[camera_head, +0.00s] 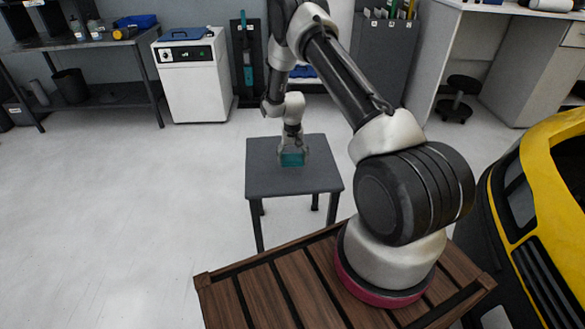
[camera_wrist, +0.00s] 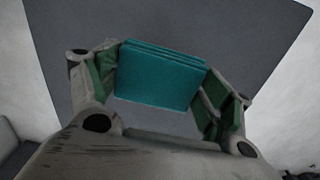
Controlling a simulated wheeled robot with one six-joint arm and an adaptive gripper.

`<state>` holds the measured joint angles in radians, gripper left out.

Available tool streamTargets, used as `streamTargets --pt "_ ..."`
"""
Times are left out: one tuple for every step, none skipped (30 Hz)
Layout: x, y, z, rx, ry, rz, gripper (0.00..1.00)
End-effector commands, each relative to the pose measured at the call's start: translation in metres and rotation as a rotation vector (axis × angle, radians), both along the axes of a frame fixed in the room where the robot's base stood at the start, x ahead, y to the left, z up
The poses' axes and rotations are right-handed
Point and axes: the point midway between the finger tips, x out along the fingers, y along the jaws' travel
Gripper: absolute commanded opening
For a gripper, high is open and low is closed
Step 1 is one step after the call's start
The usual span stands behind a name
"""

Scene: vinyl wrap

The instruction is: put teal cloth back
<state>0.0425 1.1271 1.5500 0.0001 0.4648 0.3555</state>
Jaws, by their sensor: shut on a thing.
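The teal cloth (camera_wrist: 158,78) is a folded, layered square between the two fingers of my gripper (camera_wrist: 160,88) in the wrist view. The fingers press on its left and right sides. In the head view the teal cloth (camera_head: 292,160) shows below my gripper (camera_head: 292,150), over the small dark grey table (camera_head: 270,183). I cannot tell whether the cloth touches the tabletop or hangs just above it.
The rest of the tabletop is bare. A white cabinet (camera_head: 193,80) with a blue item on top stands behind to the left, beside a dark bench (camera_head: 90,45). A yellow car (camera_head: 545,170) is at the right. A black stool (camera_head: 457,98) stands at the back right. The floor at left is clear.

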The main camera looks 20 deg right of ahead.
Motion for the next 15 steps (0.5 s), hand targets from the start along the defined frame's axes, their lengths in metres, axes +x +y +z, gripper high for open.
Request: streamTargets --pt "0.000 0.000 -0.006 0.000 0.000 0.001 0.54" --pt "0.000 0.000 -0.008 0.000 0.000 0.001 0.54" --pt "0.000 0.000 -0.010 0.000 0.000 0.001 0.54" --pt "0.000 0.000 -0.012 0.000 0.000 0.001 0.54" --pt "0.000 0.000 -0.015 0.000 0.001 0.001 0.54" --pt "-0.001 0.000 -0.020 0.000 0.002 0.001 0.54" --pt "-0.001 0.000 -0.025 0.000 0.002 0.001 0.54" --pt "0.000 0.000 -0.029 -0.001 0.001 0.001 0.54" --pt "0.000 0.000 -0.036 -0.001 0.001 0.001 0.54" --pt "0.000 0.000 -0.040 0.000 0.001 0.001 0.54" --pt "0.000 0.000 -0.044 0.000 0.001 0.001 0.54" --pt "0.000 0.000 -0.047 0.000 0.001 0.002 0.54" --pt "0.000 0.000 -0.047 0.000 0.000 0.002 0.54" --pt "0.000 0.000 -0.047 0.000 0.000 0.002 0.54" --pt "0.000 0.000 -0.047 0.000 -0.001 0.002 0.54"
